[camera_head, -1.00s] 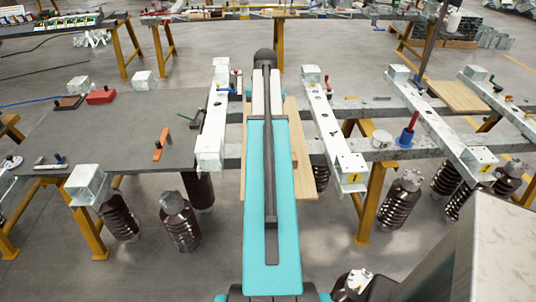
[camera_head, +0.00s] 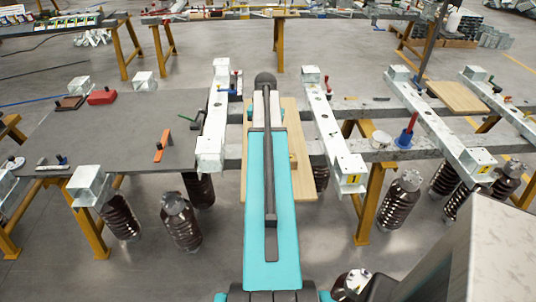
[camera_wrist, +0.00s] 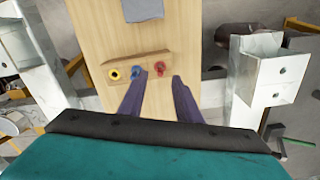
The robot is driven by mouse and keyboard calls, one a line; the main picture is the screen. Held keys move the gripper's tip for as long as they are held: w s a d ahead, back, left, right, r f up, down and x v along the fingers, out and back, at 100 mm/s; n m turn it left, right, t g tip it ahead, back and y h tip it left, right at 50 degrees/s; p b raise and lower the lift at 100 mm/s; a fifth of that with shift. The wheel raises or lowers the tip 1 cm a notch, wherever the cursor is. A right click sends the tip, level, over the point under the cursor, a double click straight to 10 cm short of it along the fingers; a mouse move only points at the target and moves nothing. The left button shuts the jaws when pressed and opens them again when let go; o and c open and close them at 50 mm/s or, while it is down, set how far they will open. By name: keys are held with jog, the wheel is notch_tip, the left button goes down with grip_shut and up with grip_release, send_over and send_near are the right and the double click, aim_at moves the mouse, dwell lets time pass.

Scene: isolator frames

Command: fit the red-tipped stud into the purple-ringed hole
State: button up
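In the wrist view a wooden block (camera_wrist: 138,68) lies across a pale wooden board (camera_wrist: 100,32). On it are a yellow-ringed hole (camera_wrist: 114,74), a blue or purplish ring (camera_wrist: 137,72) and a red round item (camera_wrist: 160,67). I cannot tell whether the red item is a ring or the stud's tip. My gripper (camera_wrist: 161,77) has its two dark fingers apart with nothing seen between them. The left fingertip overlaps the picture near the blue ring, the right one is right of the red item. In the head view my arm hides the gripper.
White beams flank the board; the left beam (camera_head: 214,120) and right beam (camera_head: 330,130) stand close by. A red-handled tool with a blue base (camera_head: 407,131) and a white cup (camera_head: 380,139) are to the right. A grey tabletop (camera_head: 110,130) with small parts spreads left.

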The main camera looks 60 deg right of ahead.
jog(key=shift+f, duration=0.75)
jog(key=shift+w+f+p, duration=0.15)
jog(key=shift+f+p, duration=0.95)
jog(key=shift+f, duration=1.55)
grip_shut()
